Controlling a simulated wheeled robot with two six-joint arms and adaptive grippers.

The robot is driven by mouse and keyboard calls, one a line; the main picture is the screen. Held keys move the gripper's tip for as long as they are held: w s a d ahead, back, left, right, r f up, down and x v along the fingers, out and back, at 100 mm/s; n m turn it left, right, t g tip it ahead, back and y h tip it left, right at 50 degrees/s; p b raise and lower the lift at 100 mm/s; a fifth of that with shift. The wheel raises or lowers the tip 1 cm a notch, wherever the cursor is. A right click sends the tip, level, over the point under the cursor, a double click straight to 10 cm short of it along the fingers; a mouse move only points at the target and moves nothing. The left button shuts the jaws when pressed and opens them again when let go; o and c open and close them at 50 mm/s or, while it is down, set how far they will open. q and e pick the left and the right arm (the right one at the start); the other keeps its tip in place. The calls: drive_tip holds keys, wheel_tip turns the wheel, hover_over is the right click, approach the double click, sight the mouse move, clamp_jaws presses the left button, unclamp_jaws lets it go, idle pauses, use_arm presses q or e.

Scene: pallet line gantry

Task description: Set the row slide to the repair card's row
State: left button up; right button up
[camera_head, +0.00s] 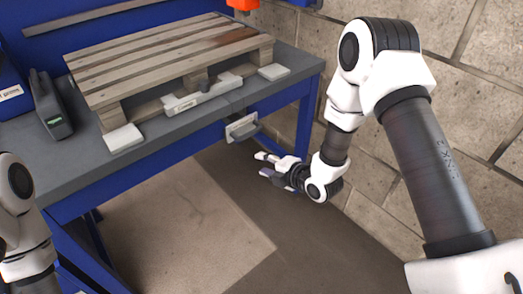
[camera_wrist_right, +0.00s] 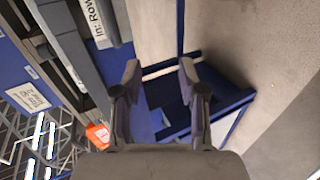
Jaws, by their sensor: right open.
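A small pale plate with a grey handle-like part (camera_head: 241,128) is mounted on the front edge of the workbench; I take it for the row slide. In the right wrist view, a grey part with a white label reading "In: Row" (camera_wrist_right: 95,20) shows at the upper left, cut off by the frame. My right gripper (camera_head: 262,164) is open and empty, below and a little right of the plate, apart from it. Its two fingers also show in the right wrist view (camera_wrist_right: 160,70), with nothing between them. My left gripper is out of view. I cannot identify the repair card.
A wooden pallet (camera_head: 165,57) with a dark stain lies on the grey workbench (camera_head: 75,172). A white labelled bar (camera_head: 203,94) lies along its front. A dark grey device (camera_head: 50,105) stands left. A block wall (camera_head: 300,40) borders the right side. Floor before the bench is clear.

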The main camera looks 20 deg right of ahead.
sight(252, 134)
drive_tip(key=w+t+b, duration=0.1)
drive_tip(key=w, duration=0.3)
drive_tip(key=w+r+b, duration=0.1)
drive_tip(key=w+b, duration=0.1)
drive_tip(key=w, duration=0.2)
drive_tip(key=w+t+b, duration=0.1)
drive_tip(key=w+b, duration=0.1)
drive_tip(key=w, duration=0.2)
drive_tip(key=shift+w+a+r+t+y, duration=0.1)
drive_tip(key=shift+r+t+y, duration=0.2)
drive_tip(key=shift+r, duration=0.05)
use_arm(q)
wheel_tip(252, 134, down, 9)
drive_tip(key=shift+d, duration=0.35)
use_arm(e)
clamp_jaws()
